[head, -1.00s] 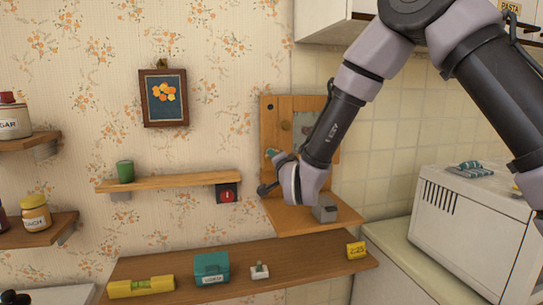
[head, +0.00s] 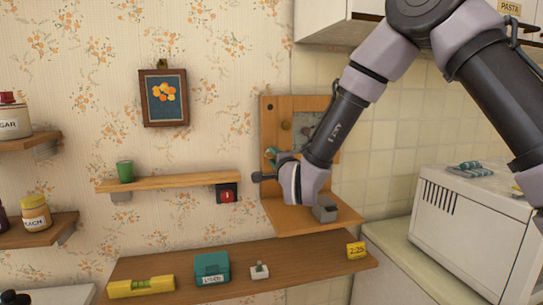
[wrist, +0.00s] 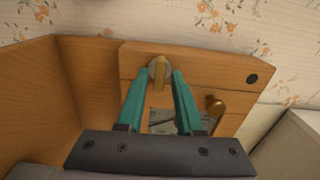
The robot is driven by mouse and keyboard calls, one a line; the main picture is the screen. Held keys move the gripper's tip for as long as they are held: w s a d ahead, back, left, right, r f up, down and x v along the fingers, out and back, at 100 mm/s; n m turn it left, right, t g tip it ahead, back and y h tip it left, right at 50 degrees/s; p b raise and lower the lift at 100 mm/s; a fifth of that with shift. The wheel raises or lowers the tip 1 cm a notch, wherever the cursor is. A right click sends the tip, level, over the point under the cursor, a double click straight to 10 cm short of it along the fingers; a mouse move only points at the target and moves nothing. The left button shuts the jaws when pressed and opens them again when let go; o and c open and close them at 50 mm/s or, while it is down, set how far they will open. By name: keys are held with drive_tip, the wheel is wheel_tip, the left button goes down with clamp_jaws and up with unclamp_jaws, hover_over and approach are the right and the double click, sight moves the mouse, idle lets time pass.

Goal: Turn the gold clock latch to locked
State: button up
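The gold latch (wrist: 159,74) is a narrow bar on a round grey base, on a wooden panel (wrist: 190,62). In the wrist view, the bar points from the base toward the camera side. My gripper (wrist: 161,76) has its two teal fingers on either side of the bar. Thin gaps seem to show between fingers and bar, so the gripper looks open around it. In the head view, my gripper (head: 271,156) is at the left part of the wooden clock case (head: 268,130), and the latch is hidden there.
A gold knob (wrist: 215,106) sticks out of the panel close to the right finger.

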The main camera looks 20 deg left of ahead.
drive_tip(key=v, duration=0.7)
idle(0.5)
idle(1.4)
drive_tip(key=w+d+r+n+g+h, duration=0.1)
drive_tip(key=w+d+r+n+h, duration=0.15)
drive_tip(key=d+r, duration=0.6)
drive_tip(key=w+d+r+n+g+h, duration=0.1)
drive_tip(key=w+d+r+g+h, duration=0.15)
drive_tip(key=d, duration=1.15)
drive_tip(key=s+d+r+n+g+h, duration=0.2)
drive_tip(key=s+d+n+g, duration=0.1)
drive_tip(key=s+d, duration=1.6)
drive_tip(key=shift+d+r+n+g+h, duration=0.2)
drive_tip(key=shift+d+n+g+h, duration=0.15)
drive_tip(key=shift+d+g, duration=0.5)
drive_tip(key=shift+d, duration=0.15)
